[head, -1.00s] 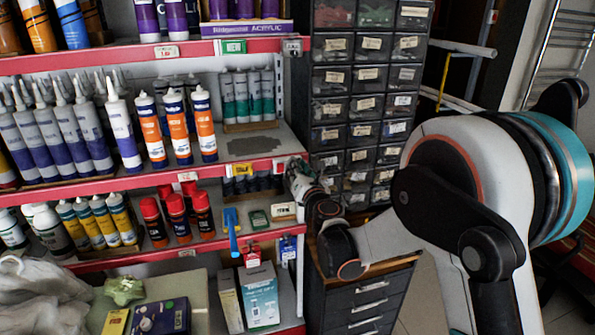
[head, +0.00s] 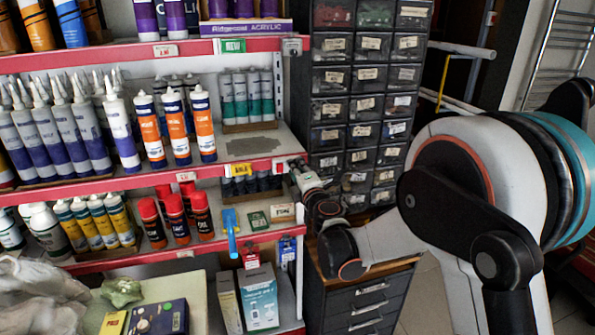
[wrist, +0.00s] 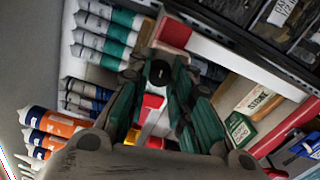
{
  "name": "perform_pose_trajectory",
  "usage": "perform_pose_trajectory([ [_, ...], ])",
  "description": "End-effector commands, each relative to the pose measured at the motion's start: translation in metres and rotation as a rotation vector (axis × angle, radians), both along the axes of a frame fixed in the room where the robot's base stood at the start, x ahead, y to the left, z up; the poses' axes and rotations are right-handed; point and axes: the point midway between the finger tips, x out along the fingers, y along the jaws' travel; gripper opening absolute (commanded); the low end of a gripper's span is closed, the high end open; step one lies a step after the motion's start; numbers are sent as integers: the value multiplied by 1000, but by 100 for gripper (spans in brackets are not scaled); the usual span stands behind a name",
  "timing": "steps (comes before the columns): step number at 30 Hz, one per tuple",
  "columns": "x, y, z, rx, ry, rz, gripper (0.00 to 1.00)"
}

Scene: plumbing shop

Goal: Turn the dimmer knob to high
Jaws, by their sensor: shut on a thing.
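My gripper (wrist: 160,75) shows in the wrist view with its two dark green fingers closed in on a small dark round knob (wrist: 160,72). In the head view my gripper (head: 292,166) is at the right end of the middle shelf's red front edge.
The red shelf edge (head: 150,188) runs left from my gripper. Orange and white cartridges (head: 176,130) stand on that shelf. Red-capped cans (head: 176,217) stand below. A black drawer cabinet (head: 360,110) is close on the right.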

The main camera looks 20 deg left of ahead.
Motion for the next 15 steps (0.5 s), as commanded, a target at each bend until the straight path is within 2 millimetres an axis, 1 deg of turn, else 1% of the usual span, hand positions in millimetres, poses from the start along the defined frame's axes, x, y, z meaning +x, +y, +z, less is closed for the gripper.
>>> perform_pose_trajectory([
  [15,-1,-1,-3,419,254,-1,0],
])
